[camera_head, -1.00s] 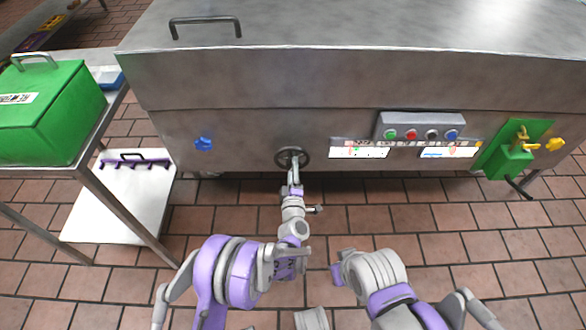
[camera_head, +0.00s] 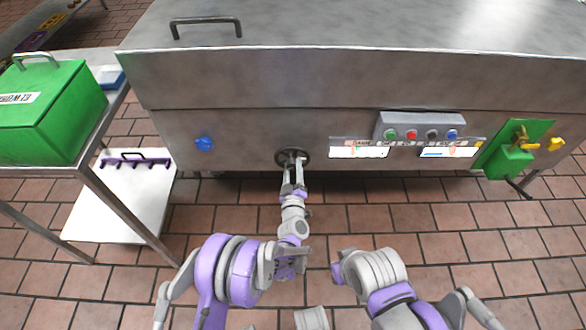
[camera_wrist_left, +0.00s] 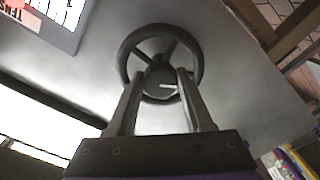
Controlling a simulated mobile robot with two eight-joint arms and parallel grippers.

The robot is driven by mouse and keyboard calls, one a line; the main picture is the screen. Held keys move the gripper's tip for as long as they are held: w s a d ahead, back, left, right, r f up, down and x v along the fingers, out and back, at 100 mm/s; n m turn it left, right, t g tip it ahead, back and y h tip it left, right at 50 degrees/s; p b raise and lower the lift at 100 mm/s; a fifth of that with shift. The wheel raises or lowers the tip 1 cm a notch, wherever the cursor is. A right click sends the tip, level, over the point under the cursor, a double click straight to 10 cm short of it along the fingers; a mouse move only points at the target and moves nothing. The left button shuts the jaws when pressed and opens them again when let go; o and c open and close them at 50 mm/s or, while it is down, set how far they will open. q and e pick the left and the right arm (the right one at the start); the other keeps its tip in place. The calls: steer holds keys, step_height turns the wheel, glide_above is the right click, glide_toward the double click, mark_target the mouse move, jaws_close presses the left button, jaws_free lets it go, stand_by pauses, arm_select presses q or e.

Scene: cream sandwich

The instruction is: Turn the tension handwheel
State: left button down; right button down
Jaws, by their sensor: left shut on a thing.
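The tension handwheel (camera_head: 283,157) is a dark round wheel on the front face of the steel machine. It also shows in the left wrist view (camera_wrist_left: 194,50), with spokes, a round hub and a pale mark on the hub. My left gripper (camera_head: 292,160) reaches straight to it. In the left wrist view my left gripper (camera_wrist_left: 160,88) has one finger on each side of the hub and is shut on the handwheel. The fingertips hide part of the hub's sides. My right arm shows at the lower right, but its gripper is not in view.
The machine front carries a button box (camera_head: 420,127), a blue knob (camera_head: 204,144) and a green box with yellow handles (camera_head: 510,160). A side table with a green case (camera_head: 50,112) stands at the left. The tiled floor before the machine is mostly clear.

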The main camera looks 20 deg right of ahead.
stand_by(0.3)
arm_select(q)
steer(key=shift+c, duration=1.5)
jaws_free()
steer(key=p+v, duration=0.1)
steer(key=v, duration=0.9)
steer(key=shift+s, duration=0.4)
steer(key=shift+a, duration=0.1)
